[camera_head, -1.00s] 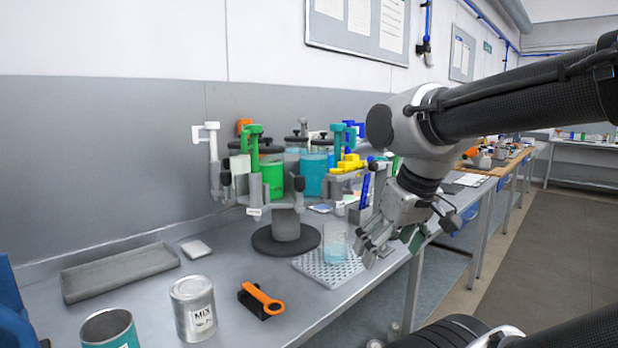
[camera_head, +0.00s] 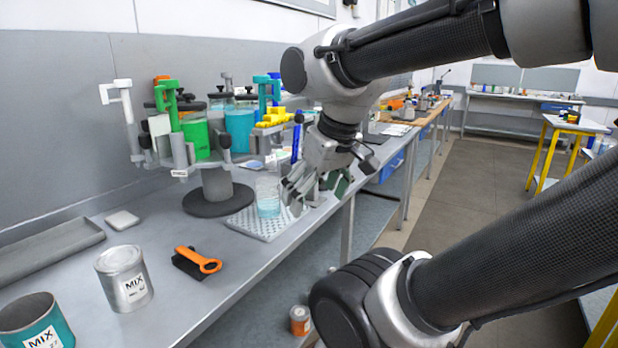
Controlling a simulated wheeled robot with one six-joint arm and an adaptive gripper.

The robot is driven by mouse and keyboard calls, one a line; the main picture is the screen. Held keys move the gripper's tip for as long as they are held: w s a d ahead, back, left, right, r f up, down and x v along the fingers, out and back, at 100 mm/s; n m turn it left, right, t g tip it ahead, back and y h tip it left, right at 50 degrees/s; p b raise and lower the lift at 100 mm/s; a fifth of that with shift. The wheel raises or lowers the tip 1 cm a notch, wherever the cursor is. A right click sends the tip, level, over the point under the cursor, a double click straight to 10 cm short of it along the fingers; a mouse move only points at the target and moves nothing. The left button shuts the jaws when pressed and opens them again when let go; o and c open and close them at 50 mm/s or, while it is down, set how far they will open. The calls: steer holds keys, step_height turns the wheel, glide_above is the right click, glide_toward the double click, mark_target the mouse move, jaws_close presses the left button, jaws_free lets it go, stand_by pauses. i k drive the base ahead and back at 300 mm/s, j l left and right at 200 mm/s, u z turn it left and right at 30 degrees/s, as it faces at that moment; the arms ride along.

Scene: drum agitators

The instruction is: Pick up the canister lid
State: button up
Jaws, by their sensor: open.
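Dark lids sit on jars in the carousel at the back left: one dark lid (camera_head: 184,105) tops the jar of green liquid (camera_head: 198,140), and others show beside it. I cannot tell which one is the canister lid. My gripper (camera_head: 294,192) points down and left at the bench's front edge, open, with nothing seen between its fingers. It is just right of a clear beaker (camera_head: 268,197) of pale blue liquid, in front of and right of the carousel (camera_head: 217,183). A gap between gripper and beaker is hard to judge.
The beaker stands on a perforated white mat (camera_head: 238,223). Open floor (camera_head: 455,195) is at right.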

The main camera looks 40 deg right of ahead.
mark_target(322, 187)
steer(key=i+l+z, duration=0.1)
steer(key=l, duration=0.3)
steer(key=i+l+z, duration=0.15)
steer(key=l, duration=0.25)
steer(key=i+l+z, duration=0.1)
steer(key=i+l, duration=0.2)
steer(key=i+l+z, duration=0.1)
steer(key=l, duration=0.3)
steer(key=i, duration=0.1)
